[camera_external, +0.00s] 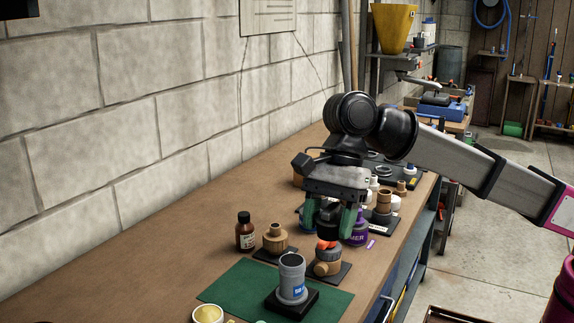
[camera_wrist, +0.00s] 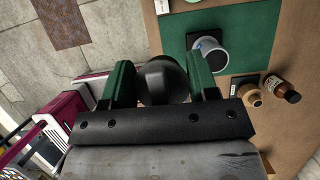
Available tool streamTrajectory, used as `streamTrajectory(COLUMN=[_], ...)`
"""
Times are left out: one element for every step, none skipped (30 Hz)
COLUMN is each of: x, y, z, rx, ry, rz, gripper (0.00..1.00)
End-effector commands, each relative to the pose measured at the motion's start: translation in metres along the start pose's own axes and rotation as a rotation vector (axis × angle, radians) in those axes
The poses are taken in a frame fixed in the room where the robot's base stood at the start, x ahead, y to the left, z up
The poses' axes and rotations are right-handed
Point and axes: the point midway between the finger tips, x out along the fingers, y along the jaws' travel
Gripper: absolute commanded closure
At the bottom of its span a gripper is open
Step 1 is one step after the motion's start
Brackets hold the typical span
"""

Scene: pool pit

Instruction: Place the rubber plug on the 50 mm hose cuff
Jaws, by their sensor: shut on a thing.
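My gripper (camera_external: 329,221) is shut on the black rubber plug (camera_external: 328,228), with one green finger on each side. In the wrist view the round dark plug (camera_wrist: 163,82) sits between the fingers of my gripper (camera_wrist: 160,72). The grey hose cuff (camera_external: 291,277) stands upright with its open end up on a black base on a green mat. It has a blue label, too small to read surely. In the external view the plug is above and to the right of the cuff, apart from it. The cuff (camera_wrist: 208,54) shows right of the fingers in the wrist view.
A wooden fitting with an orange part (camera_external: 327,262) stands just below the plug in the picture. A brown bottle (camera_external: 245,232), another wooden fitting (camera_external: 275,239) and a purple container (camera_external: 357,232) stand nearby. The green mat (camera_external: 236,288) is bare left of the cuff.

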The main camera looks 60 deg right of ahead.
Motion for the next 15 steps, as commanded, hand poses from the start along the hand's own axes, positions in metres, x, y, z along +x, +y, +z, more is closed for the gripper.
streamTrajectory(x=[-0.003,-0.004,-0.005,-0.005,-0.005,-0.004,-0.003,-0.001,0.002,0.004,0.007,0.011,0.013,0.016,0.019], y=[0.010,0.013,0.017,0.018,0.017,0.015,0.011,0.007,0.001,-0.005,-0.011,-0.019,-0.025,-0.030,-0.038], z=[0.001,0.002,0.003,0.003,0.003,0.001,0.000,-0.002,-0.006,-0.009,-0.012,-0.016,-0.019,-0.022,-0.026], rx=[-0.003,-0.003,-0.003,-0.003,-0.003,-0.002,-0.002,-0.001,0.000,0.000,-0.001,0.000,0.001,0.000,-0.001], ry=[-0.001,-0.001,0.000,0.000,0.000,0.000,0.001,0.001,0.001,0.001,0.001,0.002,0.002,0.001,0.001], rz=[0.000,0.000,0.000,0.001,0.001,0.001,0.001,0.001,0.001,0.002,0.002,0.002,0.002,0.002,0.001], gripper=[0.70,0.70,0.70,0.70,0.70,0.70,0.70,0.70,0.70,0.70,0.70,0.70,0.70,0.70,0.70])
